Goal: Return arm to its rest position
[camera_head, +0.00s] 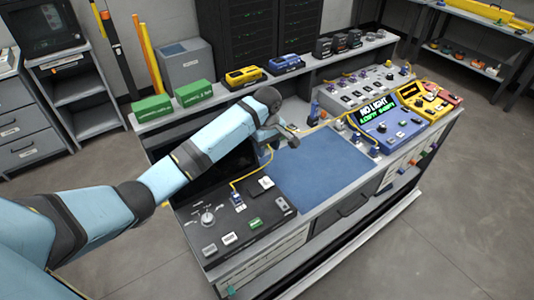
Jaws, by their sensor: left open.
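My left arm comes in from the left and reaches over the workbench. My left gripper (294,137) is at the arm's end, above the back edge of the blue mat (318,178). It is small in the view, and I see nothing held in it. The dark splicer panel (210,240) with knobs and buttons stands at the bench's front left. A yellow fiber (238,184) runs from a small blue-and-white connector (238,201) on it. The blue meter (385,130) shows "NO LIGHT" on its screen. My right gripper is not in view.
A yellow device (424,101) and a grey port panel (367,86) stand at the bench's right and back. Green boxes (153,108) and a yellow case (245,76) sit on the back shelf. The blue mat's middle is clear. Open floor (450,200) lies to the right.

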